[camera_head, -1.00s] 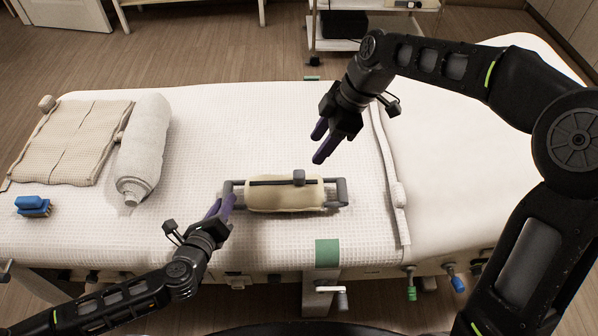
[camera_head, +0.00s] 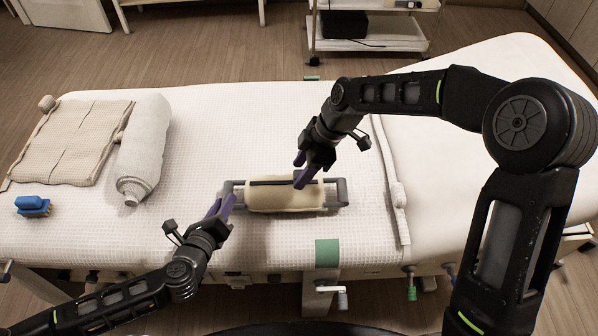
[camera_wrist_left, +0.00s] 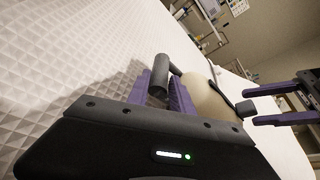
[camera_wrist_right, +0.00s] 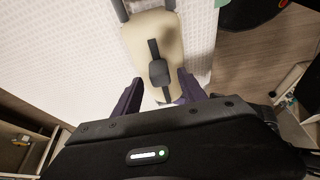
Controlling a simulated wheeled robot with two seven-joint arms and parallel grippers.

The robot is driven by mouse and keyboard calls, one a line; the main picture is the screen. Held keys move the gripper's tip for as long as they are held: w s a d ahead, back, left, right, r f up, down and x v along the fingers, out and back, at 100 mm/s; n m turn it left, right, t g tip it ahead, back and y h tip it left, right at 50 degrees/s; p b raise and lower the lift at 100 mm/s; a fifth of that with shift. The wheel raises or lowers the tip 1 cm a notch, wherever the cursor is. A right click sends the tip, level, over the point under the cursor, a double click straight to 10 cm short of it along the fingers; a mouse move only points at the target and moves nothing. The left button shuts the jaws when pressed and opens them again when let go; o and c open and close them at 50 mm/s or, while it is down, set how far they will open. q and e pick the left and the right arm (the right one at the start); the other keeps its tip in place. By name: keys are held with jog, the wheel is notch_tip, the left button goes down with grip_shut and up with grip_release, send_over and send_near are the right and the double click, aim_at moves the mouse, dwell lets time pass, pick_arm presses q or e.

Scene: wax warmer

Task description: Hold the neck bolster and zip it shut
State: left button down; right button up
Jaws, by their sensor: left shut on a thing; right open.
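The neck bolster (camera_head: 285,202) is a cream cylinder lying on the white bed, with a grey bar handle at each end and a dark zip line along its top. My left gripper (camera_head: 227,203) is shut on the left grey handle (camera_head: 230,189), which shows between its purple fingers in the left wrist view (camera_wrist_left: 160,76). My right gripper (camera_head: 300,170) is open above the bolster's right half. In the right wrist view the dark zip slider (camera_wrist_right: 159,72) sits between its spread fingertips, with gaps on both sides. In the head view the slider is mostly hidden by that gripper.
A rolled white towel (camera_head: 144,145), a beige quilted pad (camera_head: 75,140) and a blue brush (camera_head: 32,204) lie on the left of the bed. A green strap (camera_head: 327,253) hangs at the front edge. The bed around the bolster is clear.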

jog(key=shift+x, duration=0.85)
jog(key=shift+c, duration=0.4)
jog(key=shift+d, duration=0.1)
grip_shut()
jog(key=shift+w, duration=0.1)
